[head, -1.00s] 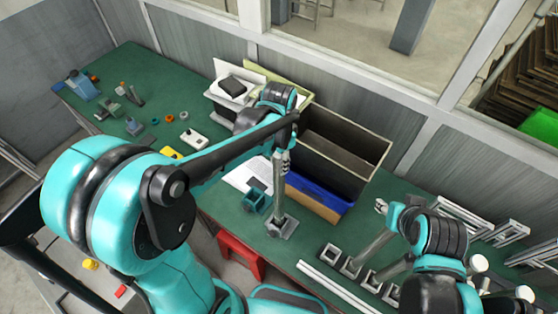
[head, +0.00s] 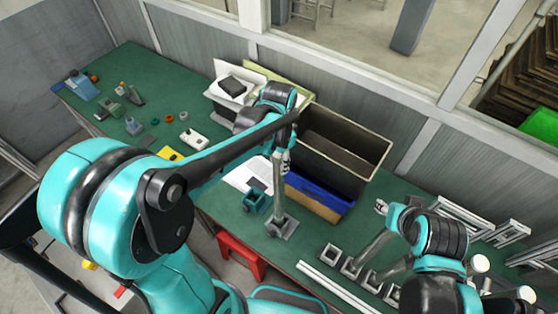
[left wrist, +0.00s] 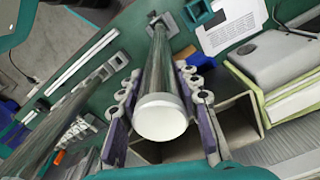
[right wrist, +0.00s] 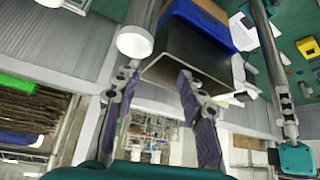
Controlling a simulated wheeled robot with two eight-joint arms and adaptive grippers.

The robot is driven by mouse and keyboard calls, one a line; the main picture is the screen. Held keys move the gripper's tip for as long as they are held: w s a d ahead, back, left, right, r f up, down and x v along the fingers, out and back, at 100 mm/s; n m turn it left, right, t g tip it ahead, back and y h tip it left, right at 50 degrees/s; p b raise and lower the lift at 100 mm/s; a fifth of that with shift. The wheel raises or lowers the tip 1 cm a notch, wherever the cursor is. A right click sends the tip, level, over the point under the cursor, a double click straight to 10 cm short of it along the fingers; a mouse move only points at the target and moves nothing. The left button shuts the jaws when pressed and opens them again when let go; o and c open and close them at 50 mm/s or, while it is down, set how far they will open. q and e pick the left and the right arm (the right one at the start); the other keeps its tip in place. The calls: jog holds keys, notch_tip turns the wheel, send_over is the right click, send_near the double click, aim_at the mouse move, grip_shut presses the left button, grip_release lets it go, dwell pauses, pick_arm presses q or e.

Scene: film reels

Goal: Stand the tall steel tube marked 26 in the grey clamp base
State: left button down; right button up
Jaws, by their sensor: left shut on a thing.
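My left gripper (head: 286,157) is shut on a tall steel tube (head: 278,195), near its upper end. In the left wrist view the tube (left wrist: 159,72) has a white end between the fingers (left wrist: 160,110). Its lower end meets the grey clamp base (head: 287,228) on the green bench; the base also shows in the left wrist view (left wrist: 167,22). I cannot tell how deep the tube sits. No number is legible. My right gripper (head: 381,206) is open and empty; its fingers are apart in the right wrist view (right wrist: 156,85).
A second tube (head: 373,247) stands among several square bases (head: 350,268) at the right, near my right gripper. A teal clamp (head: 255,200) is left of the grey base. A large dark bin (head: 345,140) and a blue bin (head: 318,198) stand behind. White bars lie in front.

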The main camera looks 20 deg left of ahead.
pick_arm(q)
jog(key=shift+f+b, duration=0.6)
jog(key=shift+f, duration=0.05)
jog(key=c, duration=1.3)
grip_release()
jog(key=shift+c, duration=0.2)
jog(key=shift+r+p, duration=3.95)
jog(key=shift+r, duration=1.6)
